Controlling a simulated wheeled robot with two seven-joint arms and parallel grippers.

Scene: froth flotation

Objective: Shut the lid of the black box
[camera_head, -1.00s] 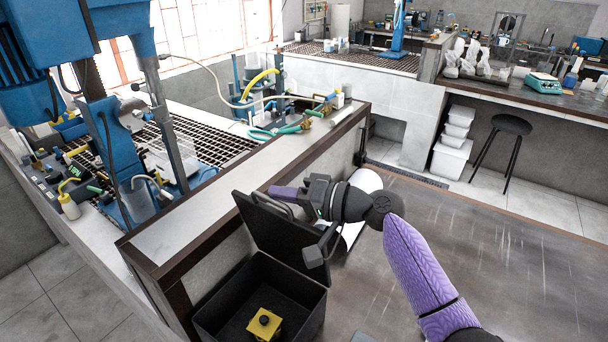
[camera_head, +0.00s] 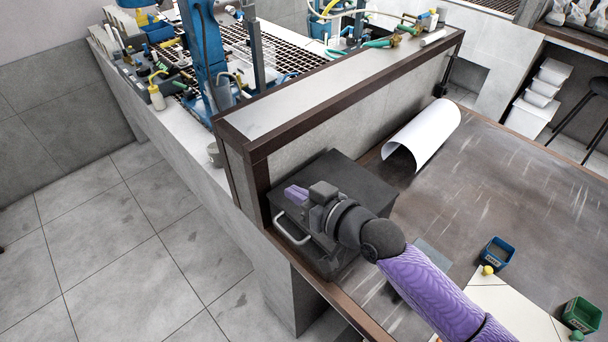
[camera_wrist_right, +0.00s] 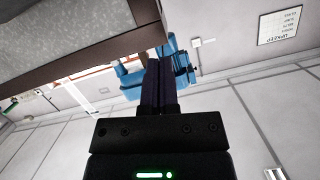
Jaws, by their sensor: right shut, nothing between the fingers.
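The black box (camera_head: 335,263) stands on the brown table against the low grey wall. Its lid (camera_head: 350,172) lies flat over the top, and the inside is hidden. A light grey handle (camera_head: 290,232) shows at the box's left side. My right gripper (camera_head: 294,193) is above the lid's left part, shut and empty. Its arm crosses over the box and hides part of the lid. I cannot tell whether the gripper touches the lid. The shut fingers (camera_wrist_right: 160,85) also show in the right wrist view, where the box is not seen. My left gripper is not in view.
A white paper roll (camera_head: 425,133) lies behind the box. A blue bin (camera_head: 496,254) and a green bin (camera_head: 581,315) stand at right, with small balls near them. The low wall (camera_head: 330,85) borders the box. Table space right of the roll is clear.

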